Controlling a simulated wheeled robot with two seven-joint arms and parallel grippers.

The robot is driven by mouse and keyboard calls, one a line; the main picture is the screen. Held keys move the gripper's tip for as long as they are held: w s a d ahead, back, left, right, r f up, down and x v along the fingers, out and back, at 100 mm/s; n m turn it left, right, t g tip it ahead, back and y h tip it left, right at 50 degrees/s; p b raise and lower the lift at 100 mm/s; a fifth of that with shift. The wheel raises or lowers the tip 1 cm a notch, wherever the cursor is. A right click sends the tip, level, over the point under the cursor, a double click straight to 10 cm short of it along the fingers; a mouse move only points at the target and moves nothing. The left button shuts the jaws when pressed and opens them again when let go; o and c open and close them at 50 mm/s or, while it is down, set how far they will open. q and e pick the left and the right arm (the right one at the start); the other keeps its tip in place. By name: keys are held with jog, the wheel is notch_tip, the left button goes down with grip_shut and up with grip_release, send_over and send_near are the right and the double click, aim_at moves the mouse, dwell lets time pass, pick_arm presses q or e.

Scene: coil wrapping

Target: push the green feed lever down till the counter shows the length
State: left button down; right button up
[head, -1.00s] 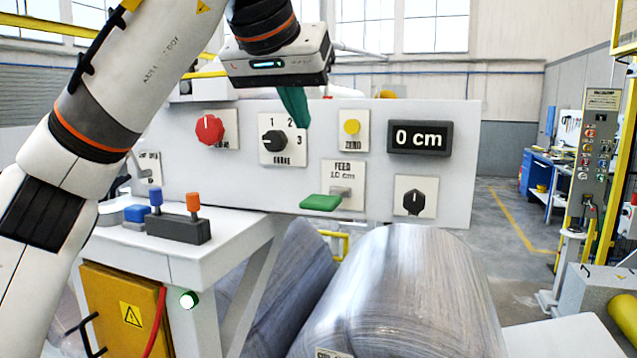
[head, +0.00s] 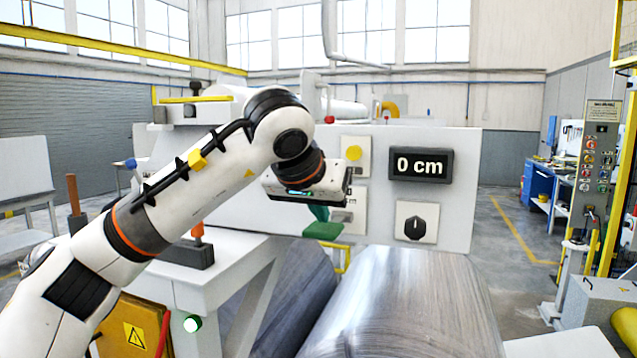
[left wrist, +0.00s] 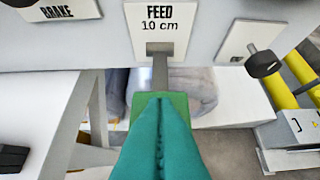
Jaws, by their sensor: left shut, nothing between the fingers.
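In the left wrist view the lever's green paddle (left wrist: 176,103) and grey stem show under the label "FEED 10 cm". My left gripper (head: 319,213) is shut and empty, its teal fingers pointing down at the paddle. The fingertips (left wrist: 157,100) overlap the paddle in the wrist view; I cannot tell for certain whether they touch. The counter (head: 420,165) reads 0 cm. My right gripper is not in view.
A yellow button (head: 354,153) and a black knob (head: 415,228) sit on the panel beside the lever. A large wrapped coil (head: 405,300) lies below. An orange-topped control (head: 197,231) stands on the white bench at left.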

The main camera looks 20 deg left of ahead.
pick_arm(q)
jog(key=shift+f, duration=0.2)
notch_tip(320, 180, down, 6)
jog(key=s+t+b, duration=0.1)
jog(key=t+b, duration=0.3)
jog(key=b, duration=0.7)
jog(key=shift+f+b, duration=0.15)
jog(key=shift+b, duration=0.2)
